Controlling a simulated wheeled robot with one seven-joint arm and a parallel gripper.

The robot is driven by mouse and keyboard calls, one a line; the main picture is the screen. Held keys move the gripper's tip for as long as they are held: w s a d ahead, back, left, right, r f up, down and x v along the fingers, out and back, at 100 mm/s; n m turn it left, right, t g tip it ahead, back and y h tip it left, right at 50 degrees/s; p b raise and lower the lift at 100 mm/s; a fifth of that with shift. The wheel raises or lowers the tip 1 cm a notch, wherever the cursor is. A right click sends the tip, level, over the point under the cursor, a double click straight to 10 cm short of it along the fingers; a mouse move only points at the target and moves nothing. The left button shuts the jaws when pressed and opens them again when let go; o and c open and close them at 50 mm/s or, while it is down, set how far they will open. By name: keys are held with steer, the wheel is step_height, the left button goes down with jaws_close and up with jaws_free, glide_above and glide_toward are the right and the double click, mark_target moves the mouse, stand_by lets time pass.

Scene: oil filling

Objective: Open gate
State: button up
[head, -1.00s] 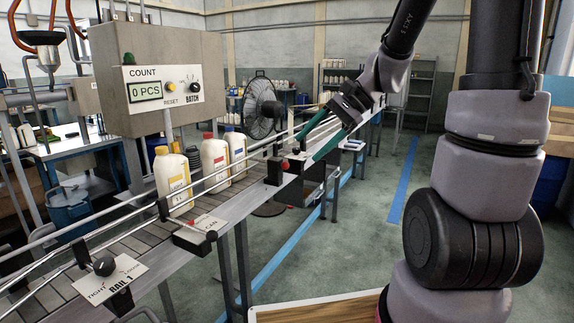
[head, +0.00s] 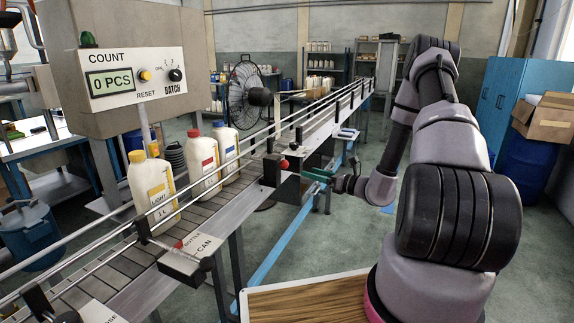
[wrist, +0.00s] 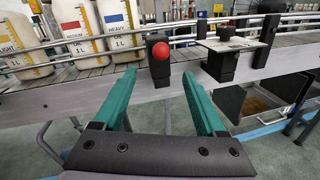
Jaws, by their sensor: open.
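A black block (head: 272,171) with a red ball knob (head: 284,163) sits at the near edge of the conveyor, just past the bottles. No label naming a gate is readable on it. My gripper (head: 318,174) is to the right of the knob, off the conveyor's near side, pointing left towards it. In the wrist view, the red knob (wrist: 160,50) and the black block (wrist: 155,74) lie ahead, between the lines of the two green fingers. My gripper (wrist: 159,76) is open and empty. It appears apart from the knob.
Yellow-labelled (head: 152,192), red-labelled (head: 203,164) and blue-labelled (head: 225,152) bottles stand on the conveyor behind metal rails. A second black clamp with a plate (wrist: 226,56) is right of the knob. A control box (head: 125,70) reads 0 PCS. A wooden-topped surface (head: 305,300) is close in front.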

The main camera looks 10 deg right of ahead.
steer(key=x, duration=1)
steer(key=shift+w+a, duration=0.2)
steer(key=shift+w, duration=0.15)
steer(key=shift+f, duration=0.1)
jaws_close()
stand_by(0.9)
